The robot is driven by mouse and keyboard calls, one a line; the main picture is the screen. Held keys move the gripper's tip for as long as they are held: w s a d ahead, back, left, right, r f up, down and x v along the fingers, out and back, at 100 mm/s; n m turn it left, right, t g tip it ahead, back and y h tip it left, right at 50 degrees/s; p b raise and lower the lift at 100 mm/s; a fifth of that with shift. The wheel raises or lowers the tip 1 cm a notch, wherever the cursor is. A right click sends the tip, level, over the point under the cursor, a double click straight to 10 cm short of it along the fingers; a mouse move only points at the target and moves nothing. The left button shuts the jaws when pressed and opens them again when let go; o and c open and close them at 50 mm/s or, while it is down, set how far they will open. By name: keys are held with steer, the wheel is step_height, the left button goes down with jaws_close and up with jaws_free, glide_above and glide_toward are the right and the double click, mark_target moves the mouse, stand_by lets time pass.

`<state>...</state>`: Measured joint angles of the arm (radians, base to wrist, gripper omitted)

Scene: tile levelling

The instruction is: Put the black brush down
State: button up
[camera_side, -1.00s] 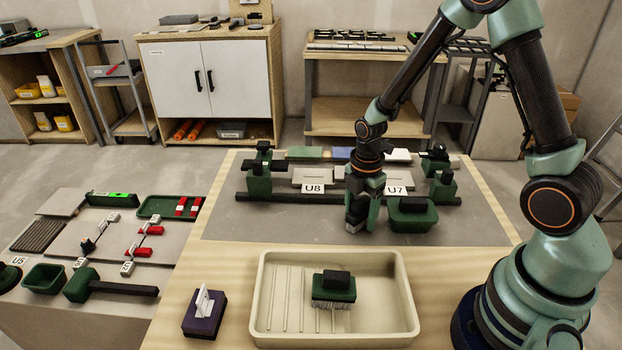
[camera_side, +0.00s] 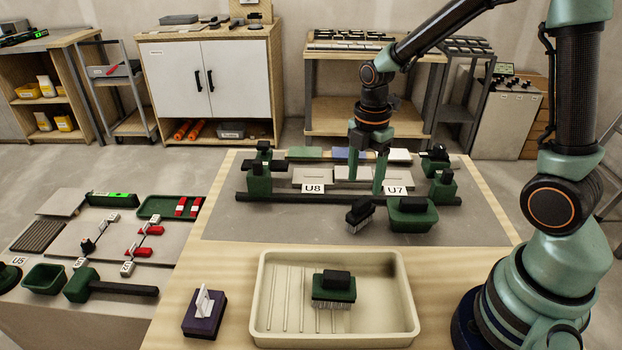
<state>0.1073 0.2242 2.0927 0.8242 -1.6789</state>
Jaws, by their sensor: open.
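The black brush (camera_side: 360,213) with pale bristles rests on the grey work surface, left of a green tub and slightly tilted. My gripper (camera_side: 365,186) is open and empty, raised above and behind the brush. Its two green fingers point down, apart from the brush. A second brush (camera_side: 333,288), green with a black handle, stands in the cream tray.
The cream tray (camera_side: 408,318) stands at the front of the bench. The green tub (camera_side: 413,217) is just right of the brush. Behind are tiles labelled U8 (camera_side: 313,188) and U7 (camera_side: 396,190) and a dark bar. A purple sponge block (camera_side: 204,313) sits left of the tray.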

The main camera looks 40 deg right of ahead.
step_height(320, 180, up, 2)
steer(key=shift+r, duration=0.25)
steer(key=s+a+r+m+t, duration=0.2)
steer(key=r+m, duration=0.4)
steer(key=m, duration=0.3)
steer(key=s+a+r+m+t, duration=0.1)
steer(key=s+r+m+t, duration=0.2)
steer(key=m, duration=0.6)
step_height(320, 180, up, 3)
steer(key=shift+s+a+f+t, duration=0.15)
steer(key=shift+s+a+t, duration=0.2)
steer(key=shift+s, duration=0.75)
